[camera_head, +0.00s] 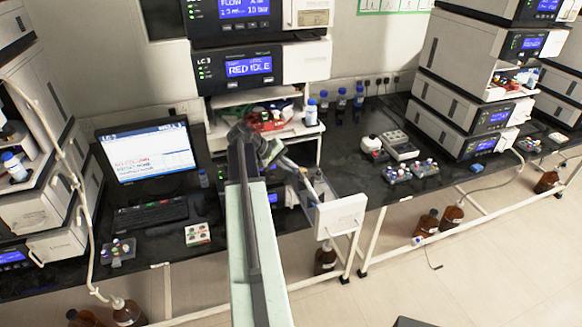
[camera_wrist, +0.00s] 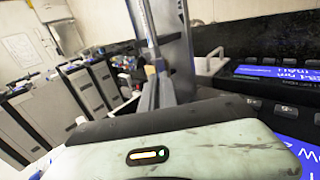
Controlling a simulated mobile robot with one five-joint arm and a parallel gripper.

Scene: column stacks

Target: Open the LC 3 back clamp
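The LC 3 stack stands at the centre of the head view, with its LC 3 display unit (camera_head: 250,67) reading RED IDLE. Below it, a drawer with a white front (camera_head: 340,215) is pulled out towards me. A slim column (camera_head: 300,170) seems to lie along it. The back clamp cannot be told apart; my arm covers that area. My gripper (camera_head: 268,148) is at the drawer's back end, small and dark, and its fingers cannot be made out. In the wrist view, a grey panel (camera_wrist: 178,45) with a rod along it stands beyond my pale green arm part.
A monitor (camera_head: 152,155) and keyboard (camera_head: 151,214) are left of the drawer. Vial racks (camera_head: 424,168) and a grey keypad device (camera_head: 399,145) lie on the bench to the right. More stacks (camera_head: 462,110) stand further right. Brown bottles (camera_head: 325,258) stand on the floor below.

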